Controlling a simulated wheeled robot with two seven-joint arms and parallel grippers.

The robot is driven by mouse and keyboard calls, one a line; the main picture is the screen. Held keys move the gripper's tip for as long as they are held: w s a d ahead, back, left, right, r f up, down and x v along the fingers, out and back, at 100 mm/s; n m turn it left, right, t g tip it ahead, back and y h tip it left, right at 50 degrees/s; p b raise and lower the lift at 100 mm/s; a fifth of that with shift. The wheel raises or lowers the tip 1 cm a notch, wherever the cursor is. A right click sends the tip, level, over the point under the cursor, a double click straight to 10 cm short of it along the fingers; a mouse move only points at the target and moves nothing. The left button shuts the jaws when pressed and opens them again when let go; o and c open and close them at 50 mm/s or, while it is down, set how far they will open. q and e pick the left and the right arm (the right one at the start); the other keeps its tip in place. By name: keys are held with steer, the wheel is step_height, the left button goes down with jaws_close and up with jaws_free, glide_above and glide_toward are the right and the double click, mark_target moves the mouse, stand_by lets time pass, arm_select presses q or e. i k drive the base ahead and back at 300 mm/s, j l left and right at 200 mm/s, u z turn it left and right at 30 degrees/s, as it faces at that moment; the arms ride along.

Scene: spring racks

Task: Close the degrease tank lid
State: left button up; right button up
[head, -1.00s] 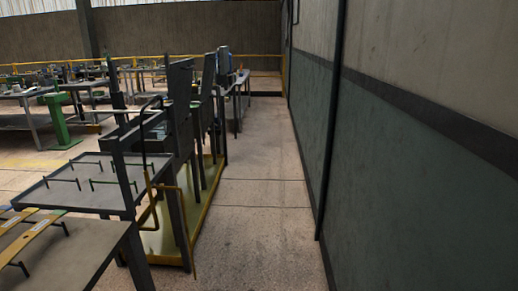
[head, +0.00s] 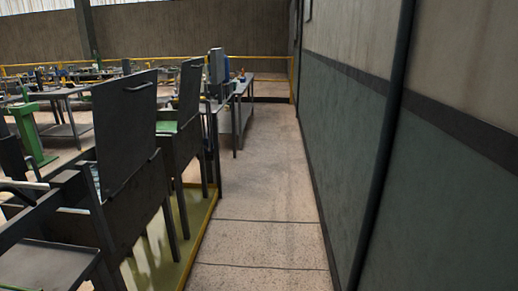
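Two dark grey tanks on legs stand to the left of the aisle. The nearer tank (head: 132,212) has its flat lid (head: 124,118) standing upright, open, with a bar handle (head: 141,87) near its top edge. The farther tank (head: 181,148) also has an upright lid (head: 190,92), with some green at its rim. I cannot read any label, so I cannot tell which one is the degrease tank. The insides of the tanks are mostly hidden. Neither of my grippers is in view.
A yellow-edged floor platform (head: 204,238) lies under the tanks. A grey table (head: 40,268) is close at lower left. A clear concrete aisle (head: 262,190) runs ahead, bounded by a grey-green wall (head: 345,140) on the right. A workbench (head: 240,103) stands farther along.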

mark_target(191, 70)
steer(key=i+l+u, duration=0.3)
steer(key=i, duration=0.4)
steer(key=i+l+u, duration=0.3)
steer(key=i, duration=0.35)
steer(key=i+l+u, duration=0.3)
steer(key=i+l, duration=0.2)
steer(key=i, duration=0.15)
steer(key=i+u, duration=0.3)
steer(key=i, duration=0.2)
steer(key=i+l+u, duration=0.3)
steer(key=i, duration=0.2)
